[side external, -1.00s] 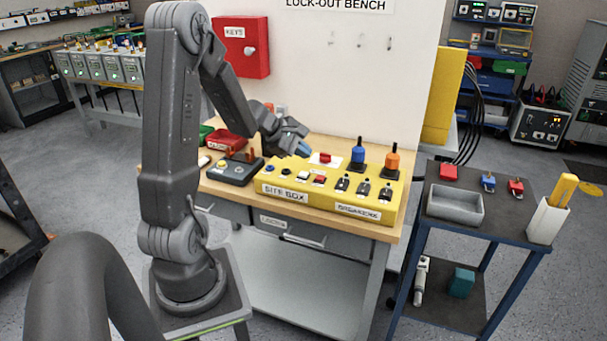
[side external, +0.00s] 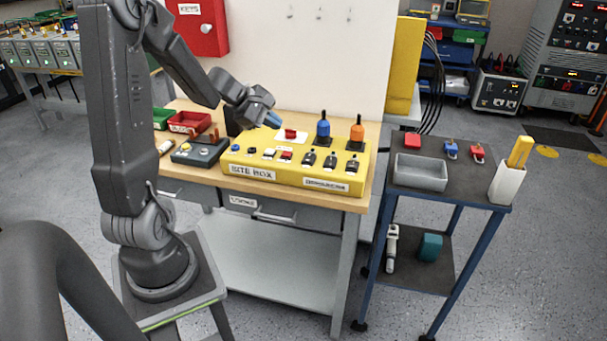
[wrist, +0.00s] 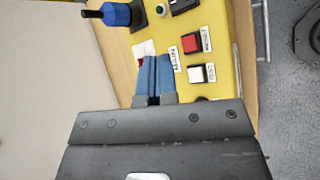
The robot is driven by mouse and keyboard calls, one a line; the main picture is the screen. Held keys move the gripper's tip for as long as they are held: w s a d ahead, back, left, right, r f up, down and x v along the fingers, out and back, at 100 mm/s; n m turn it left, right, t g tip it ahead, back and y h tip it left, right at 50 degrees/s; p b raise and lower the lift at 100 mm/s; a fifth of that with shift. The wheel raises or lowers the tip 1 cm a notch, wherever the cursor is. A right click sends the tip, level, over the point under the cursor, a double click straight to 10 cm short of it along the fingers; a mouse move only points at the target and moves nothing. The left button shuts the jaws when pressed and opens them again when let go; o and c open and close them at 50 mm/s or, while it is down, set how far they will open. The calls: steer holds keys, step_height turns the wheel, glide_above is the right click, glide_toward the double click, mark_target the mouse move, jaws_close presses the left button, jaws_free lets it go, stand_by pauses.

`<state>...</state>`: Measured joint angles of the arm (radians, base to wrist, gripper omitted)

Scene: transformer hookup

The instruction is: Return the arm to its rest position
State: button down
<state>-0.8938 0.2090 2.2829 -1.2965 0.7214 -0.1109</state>
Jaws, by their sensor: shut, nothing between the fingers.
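My gripper (side external: 273,120) is above the left-back part of the yellow site box (side external: 213,164), at the end of my raised, bent arm. In the wrist view, its blue fingertips (wrist: 154,78) are together with nothing between them. The fingers hide part of the plate and box in the wrist view. Whether the fingertips touch anything is hard to tell, but they look apart from the box in the side view.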

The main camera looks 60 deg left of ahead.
steer(key=s+d+r+m+g, duration=0.1)
steer(key=d+r+m, duration=0.25)
steer(key=d, duration=0.35)
steer(key=s+d+r+m+g+h, duration=0.1)
steer(key=d+r+m, duration=0.1)
steer(key=d+m, duration=0.4)
steer(key=s+d+r+m+g, duration=0.1)
steer(key=d+r+m, duration=0.15)
steer(key=d, duration=0.55)
steer(key=s+d+r+m+y, duration=0.1)
steer(key=s+d+m+y, duration=0.2)
steer(key=s+d+m, duration=0.4)
steer(key=s+m, duration=0.4)
steer(key=shift+s+d+r+m, duration=0.2)
steer(key=shift+d+r+m, duration=0.05)
steer(key=shift+r+m, duration=0.05)
